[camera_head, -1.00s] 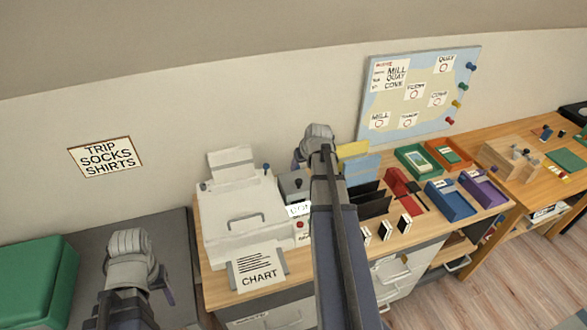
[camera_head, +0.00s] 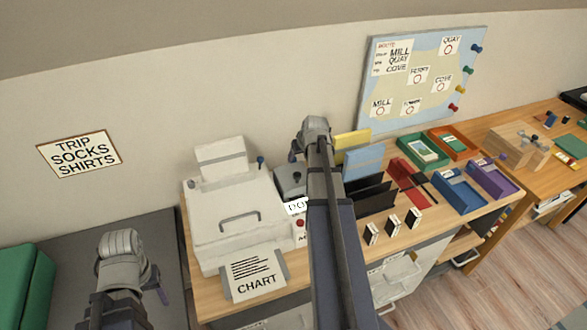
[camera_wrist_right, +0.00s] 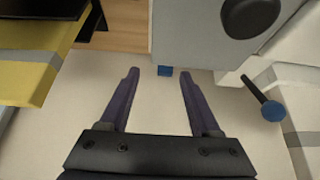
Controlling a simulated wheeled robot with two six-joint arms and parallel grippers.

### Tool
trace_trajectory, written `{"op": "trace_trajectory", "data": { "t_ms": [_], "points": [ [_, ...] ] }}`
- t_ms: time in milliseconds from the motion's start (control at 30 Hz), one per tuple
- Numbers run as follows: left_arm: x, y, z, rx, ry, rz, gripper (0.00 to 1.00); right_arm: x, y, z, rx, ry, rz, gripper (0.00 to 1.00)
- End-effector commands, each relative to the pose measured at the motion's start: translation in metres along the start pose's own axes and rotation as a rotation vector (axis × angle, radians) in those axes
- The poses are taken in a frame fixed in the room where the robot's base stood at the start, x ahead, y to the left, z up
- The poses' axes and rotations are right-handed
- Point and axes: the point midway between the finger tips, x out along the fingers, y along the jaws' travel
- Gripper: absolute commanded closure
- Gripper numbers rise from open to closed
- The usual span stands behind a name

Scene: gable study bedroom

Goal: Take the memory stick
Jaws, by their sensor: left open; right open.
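A small blue piece (camera_wrist_right: 165,71), possibly the memory stick, shows at the edge of a grey box (camera_wrist_right: 195,35) in the right wrist view. I cannot tell whether it is plugged in. My right gripper (camera_wrist_right: 160,74) is open, its purple fingers pointing at the box. The blue piece appears between the fingertips, not gripped. In the head view my right gripper (camera_head: 312,140) is above the desk, by the grey box with the black knob (camera_head: 291,182); the blue piece is hidden there. My left gripper (camera_head: 140,280) is open and empty at lower left.
A white printer (camera_head: 240,215) stands left of the grey box. A blue-headed pin (camera_wrist_right: 271,110) sticks out near the fingers. A black file rack (camera_head: 372,195), yellow card (camera_head: 352,140) and several coloured trays (camera_head: 459,190) are to the right. A pinboard (camera_head: 425,75) stands behind.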

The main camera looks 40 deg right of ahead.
Motion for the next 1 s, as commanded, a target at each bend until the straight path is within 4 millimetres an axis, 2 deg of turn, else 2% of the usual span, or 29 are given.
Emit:
{"op": "trace_trajectory", "data": {
  "t_ms": [33, 67, 367, 733, 1000],
  "points": [
    [0.01, 0.001, -0.001, 0.0, 0.0, 0.0, 0.41, 0.01, 0.0, 0.001, 0.0, 0.0, 0.0, 0.36],
    [0.011, 0.001, -0.001, 0.0, 0.0, 0.0, 0.41, 0.013, 0.0, 0.001, 0.0, 0.0, 0.0, 0.36],
    [0.017, 0.002, -0.001, 0.0, 0.0, 0.0, 0.41, 0.019, -0.002, 0.001, -0.001, 0.0, 0.0, 0.36],
    [0.056, 0.005, -0.003, 0.0, 0.0, 0.0, 0.41, 0.064, -0.008, 0.001, 0.0, 0.0, 0.0, 0.36],
    [0.055, 0.005, -0.003, 0.0, 0.0, 0.0, 0.41, 0.064, -0.008, 0.0, 0.0, 0.0, 0.0, 0.36]
  ]
}}
